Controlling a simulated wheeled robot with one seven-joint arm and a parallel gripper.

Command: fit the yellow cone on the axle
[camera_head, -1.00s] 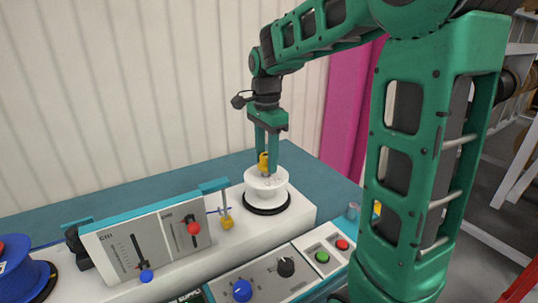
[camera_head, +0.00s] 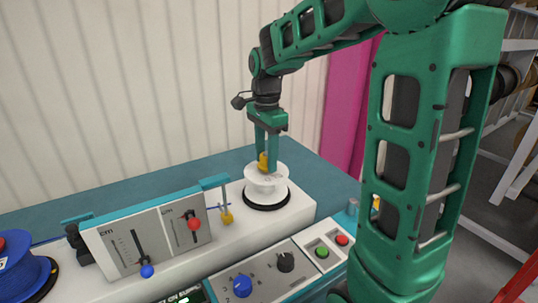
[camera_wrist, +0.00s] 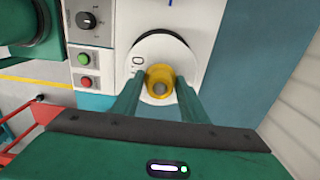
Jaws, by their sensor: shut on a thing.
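The yellow cone (camera_head: 263,161) is between the fingers of my gripper (camera_head: 266,158), which is shut on it. The cone is over the middle of a white reel (camera_head: 280,186) on the bench. In the wrist view the cone (camera_wrist: 151,76) shows as a yellow ring between the two green fingertips (camera_wrist: 158,82). A grey round end (camera_wrist: 159,89), seemingly the axle, shows within the ring. The cone appears low at the reel's hub; I cannot tell whether it is fully seated. The rest of the axle is hidden.
A panel with sliders (camera_head: 150,238) and a yellow-ended rod (camera_head: 227,217) stand left of the reel. A control box with knobs and buttons (camera_head: 285,263) is in front. A blue reel (camera_head: 22,275) is at far left.

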